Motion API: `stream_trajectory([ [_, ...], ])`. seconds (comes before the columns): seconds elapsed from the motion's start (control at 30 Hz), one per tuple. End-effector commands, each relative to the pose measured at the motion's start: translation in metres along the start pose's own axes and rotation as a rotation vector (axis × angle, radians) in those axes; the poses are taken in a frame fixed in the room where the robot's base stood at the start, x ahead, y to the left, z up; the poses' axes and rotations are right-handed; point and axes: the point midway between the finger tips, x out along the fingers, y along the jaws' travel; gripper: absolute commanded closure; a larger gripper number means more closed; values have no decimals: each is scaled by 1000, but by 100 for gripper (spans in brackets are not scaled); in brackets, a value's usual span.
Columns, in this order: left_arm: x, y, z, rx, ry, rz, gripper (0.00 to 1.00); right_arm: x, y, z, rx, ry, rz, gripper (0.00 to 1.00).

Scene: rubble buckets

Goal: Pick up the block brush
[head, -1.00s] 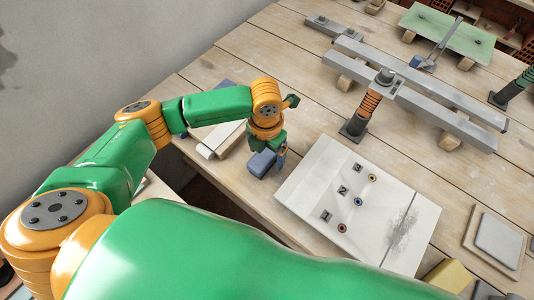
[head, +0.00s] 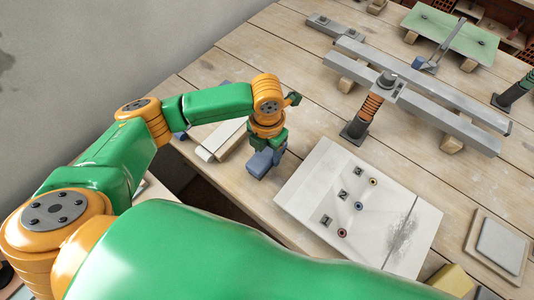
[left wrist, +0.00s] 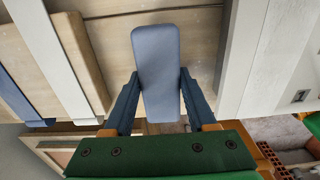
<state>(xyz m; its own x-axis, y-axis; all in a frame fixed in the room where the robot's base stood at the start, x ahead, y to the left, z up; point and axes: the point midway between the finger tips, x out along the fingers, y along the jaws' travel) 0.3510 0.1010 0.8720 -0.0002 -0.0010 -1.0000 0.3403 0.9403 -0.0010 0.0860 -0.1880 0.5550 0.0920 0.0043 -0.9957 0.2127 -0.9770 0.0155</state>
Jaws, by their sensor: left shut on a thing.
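The block brush (head: 259,165) is a small blue-grey block near the table's front edge, left of the white panel. My left gripper (head: 266,157) is over it, pointing down, with its dark blue fingers shut on it. In the left wrist view the brush (left wrist: 156,60) shows as a long rounded block between the two fingers of my left gripper (left wrist: 158,88), one finger against each side. Its underside is hidden, and I cannot tell whether it still touches the table.
A white panel (head: 325,175) with numbered marks and coloured rings lies right of the brush. Pale boards (head: 222,139) lie to the left. Grey beams (head: 430,110) and an orange-and-black post (head: 366,115) stand farther back. The wooden table (head: 285,75) is bare behind the gripper.

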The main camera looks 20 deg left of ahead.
Motion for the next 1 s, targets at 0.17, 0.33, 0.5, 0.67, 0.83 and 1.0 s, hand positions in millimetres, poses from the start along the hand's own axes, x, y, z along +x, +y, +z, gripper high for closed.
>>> stream_trajectory([
  [0.17, -39, -16, -12, 11, -6, 0, 100, -1, 0, 0, 0, 0, 0, 50],
  [0.33, -82, -51, -40, 15, -6, -1, 100, 1, 1, 0, -1, -1, 1, 50],
  [0.5, -104, -88, -70, 15, -6, 1, 100, 0, 1, 0, -1, -1, 2, 50],
  [0.67, -113, -105, -85, 8, -2, 1, 100, -1, 1, 1, -1, -1, 2, 50],
  [0.83, -115, -109, -88, 2, -1, 2, 100, -1, 1, 1, -1, -1, 2, 50],
  [1.0, -115, -109, -88, 1, 0, 1, 48, -1, 1, 1, -1, -1, 2, 50],
])
